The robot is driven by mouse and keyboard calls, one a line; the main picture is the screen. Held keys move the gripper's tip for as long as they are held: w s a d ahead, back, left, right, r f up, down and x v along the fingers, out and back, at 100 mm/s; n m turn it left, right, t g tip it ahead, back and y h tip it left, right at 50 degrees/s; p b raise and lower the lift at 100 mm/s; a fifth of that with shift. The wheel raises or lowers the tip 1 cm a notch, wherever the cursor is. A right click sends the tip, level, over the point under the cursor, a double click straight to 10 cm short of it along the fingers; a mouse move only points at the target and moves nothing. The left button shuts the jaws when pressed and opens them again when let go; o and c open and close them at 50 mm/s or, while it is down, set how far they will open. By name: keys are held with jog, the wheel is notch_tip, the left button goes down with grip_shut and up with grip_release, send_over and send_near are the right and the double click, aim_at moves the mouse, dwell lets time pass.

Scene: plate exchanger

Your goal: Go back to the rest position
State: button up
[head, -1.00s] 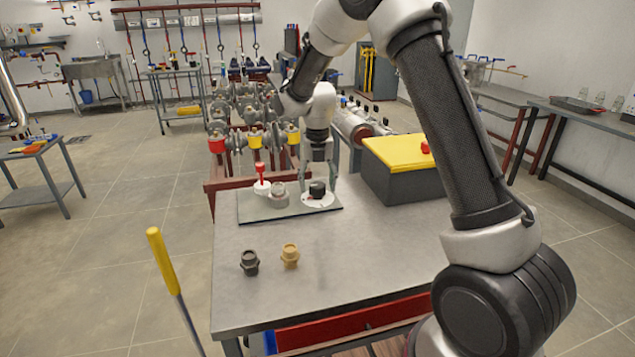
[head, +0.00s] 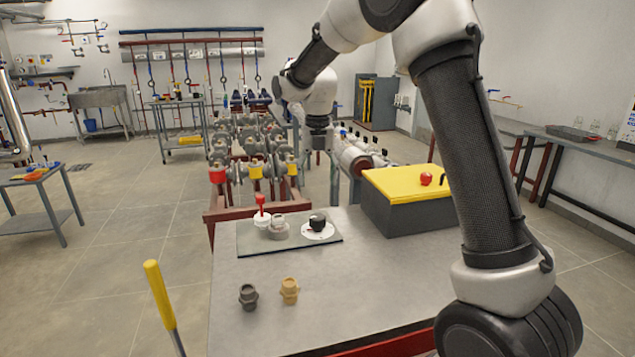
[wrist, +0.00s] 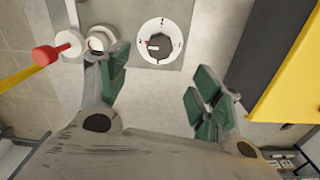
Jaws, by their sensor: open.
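My gripper (head: 320,158) is raised above the far end of the grey table (head: 340,290), over the mounting plate (head: 258,246) and apart from it. In the wrist view its green-padded fingers (wrist: 160,88) are spread wide with nothing between them. A black knob on a white dial (head: 318,223) sits on the plate below; the dial also shows in the wrist view (wrist: 160,42). Beside it on the plate are a grey round fitting (head: 278,228) and a red-handled valve (head: 261,214).
A grey box with a yellow lid and a red button (head: 405,190) stands right of the plate. A dark fitting (head: 248,297) and a tan fitting (head: 290,291) stand near the front. Valve manifolds (head: 250,150) stand behind. A yellow-handled lever (head: 160,295) rises at left.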

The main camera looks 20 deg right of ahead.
jog(key=s+d+r+m+t, duration=0.1)
jog(key=s+d+m, duration=0.4)
jog(key=s+m, duration=0.6)
jog(key=s+d+r+m+t, duration=0.2)
jog(key=s+d+r+m, duration=0.2)
jog(key=s+m, duration=0.7)
jog(key=s+d+r+m+t, duration=0.1)
jog(key=s+d+r+m, duration=0.2)
jog(key=s+d+m, duration=0.3)
jog(key=s+m, duration=0.5)
jog(key=s, duration=0.2)
jog(key=shift+r+m, duration=0.2)
jog(key=shift+m, duration=0.2)
